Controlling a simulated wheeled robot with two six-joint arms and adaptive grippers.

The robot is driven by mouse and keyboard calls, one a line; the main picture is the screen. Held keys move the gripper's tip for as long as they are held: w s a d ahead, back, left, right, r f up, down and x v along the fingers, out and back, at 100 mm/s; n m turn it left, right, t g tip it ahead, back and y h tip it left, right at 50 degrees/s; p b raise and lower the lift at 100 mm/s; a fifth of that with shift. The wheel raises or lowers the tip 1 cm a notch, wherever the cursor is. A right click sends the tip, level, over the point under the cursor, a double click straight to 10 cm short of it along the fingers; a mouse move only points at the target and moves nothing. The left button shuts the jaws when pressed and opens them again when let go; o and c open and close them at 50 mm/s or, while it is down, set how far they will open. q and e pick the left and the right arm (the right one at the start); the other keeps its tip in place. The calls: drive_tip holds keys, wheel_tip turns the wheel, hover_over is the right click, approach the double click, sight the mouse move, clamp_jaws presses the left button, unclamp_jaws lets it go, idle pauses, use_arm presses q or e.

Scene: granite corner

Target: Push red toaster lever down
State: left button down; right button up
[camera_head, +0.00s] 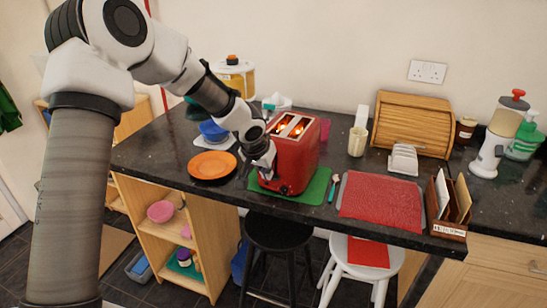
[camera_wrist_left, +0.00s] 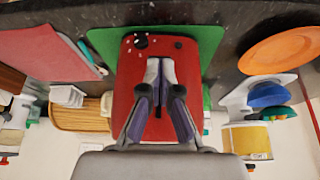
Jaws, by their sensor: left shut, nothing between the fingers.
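The red toaster (camera_head: 300,158) stands on a green mat (camera_head: 318,187) on the dark counter, its two top slots glowing orange. My left gripper (camera_head: 262,172) is shut and empty at the toaster's left-facing end. In the left wrist view the toaster's red end face (camera_wrist_left: 128,75) fills the middle, with a black knob and small buttons near the mat side. The closed fingers (camera_wrist_left: 160,75) lie in front of this face; whether they touch it I cannot tell. The lever is not visible, perhaps hidden by the fingers. My right gripper is not in view.
An orange plate (camera_head: 212,165) and blue bowls (camera_head: 213,131) are left of the toaster. A red board (camera_head: 381,202), a letter rack (camera_head: 450,205) and a wooden bread box (camera_head: 412,124) are to the right. Stools (camera_head: 277,232) stand below the counter edge.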

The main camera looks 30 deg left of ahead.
use_arm(q)
drive_tip(key=v, duration=1.1)
drive_tip(key=shift+r, duration=0.35)
drive_tip(key=shift+s, duration=0.15)
